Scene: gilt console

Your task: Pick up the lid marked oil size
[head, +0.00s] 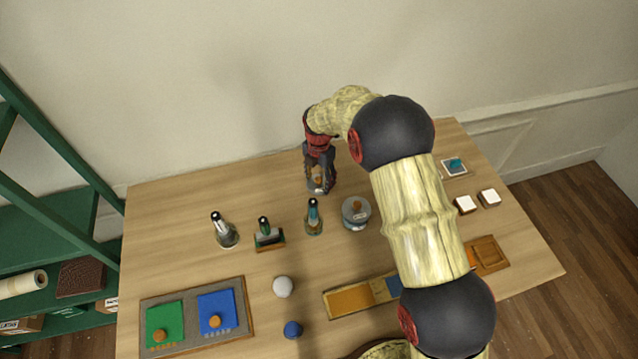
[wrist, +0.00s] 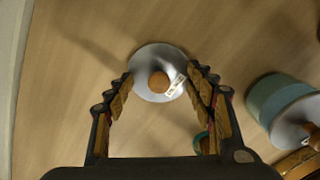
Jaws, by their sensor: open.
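A round grey lid (wrist: 143,61) with a wooden knob (wrist: 158,81) and a small white label lies between and just beyond my fingertips in the wrist view. In the head view this lid (head: 313,187) is partly hidden by my gripper (head: 319,172). My gripper (wrist: 158,84) is open, with its fingers on either side of the lid and nothing held. A second grey lid (head: 351,205) with a wooden knob and a label sits on a pale jar to the right, also at the right of the wrist view (wrist: 287,120). The label writing is too small to read.
Bottles (head: 313,218), (head: 226,231) and a small green item on a stand (head: 267,235) stand in front of my gripper. A tray with green and blue panels (head: 250,312) lies front left. A white ball (head: 283,287) sits near the middle. The back left of the tabletop (head: 190,200) is clear.

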